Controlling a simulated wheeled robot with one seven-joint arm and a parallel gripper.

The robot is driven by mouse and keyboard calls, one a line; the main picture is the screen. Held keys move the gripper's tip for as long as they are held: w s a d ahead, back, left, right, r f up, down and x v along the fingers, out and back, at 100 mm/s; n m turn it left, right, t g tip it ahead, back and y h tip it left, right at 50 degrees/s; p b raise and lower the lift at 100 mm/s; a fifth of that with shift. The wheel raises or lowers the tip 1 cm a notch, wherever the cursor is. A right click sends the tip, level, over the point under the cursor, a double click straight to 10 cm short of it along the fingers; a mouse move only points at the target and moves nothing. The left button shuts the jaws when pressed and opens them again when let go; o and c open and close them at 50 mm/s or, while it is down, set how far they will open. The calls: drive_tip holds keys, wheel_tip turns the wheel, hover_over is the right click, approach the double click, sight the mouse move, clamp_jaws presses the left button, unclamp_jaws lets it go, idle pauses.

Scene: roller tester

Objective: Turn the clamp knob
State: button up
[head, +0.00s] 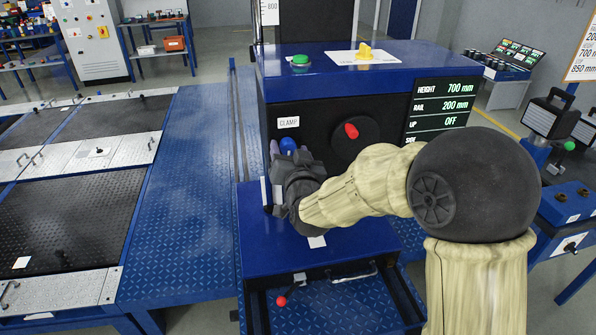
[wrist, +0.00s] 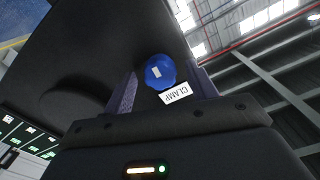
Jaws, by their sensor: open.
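The clamp knob is a round blue knob (wrist: 159,72) with a small white mark on its face. It sits on the dark front panel of the blue machine beside a white CLAMP label (wrist: 176,92). In the head view the blue knob (head: 288,145) shows just below the label (head: 289,122), partly hidden by my gripper. My gripper (wrist: 163,92) is open, with one finger on each side of the knob in the wrist view. I cannot tell whether the fingers touch it. The fingertips are mostly hidden in the head view.
A green button (head: 300,60) and a yellow knob (head: 365,50) are on top. A red-tipped lever (head: 282,300) is below. My arm reaches in from the right.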

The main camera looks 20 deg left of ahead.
drive_tip(key=b+v, duration=0.2)
drive_tip(key=v, duration=1.5)
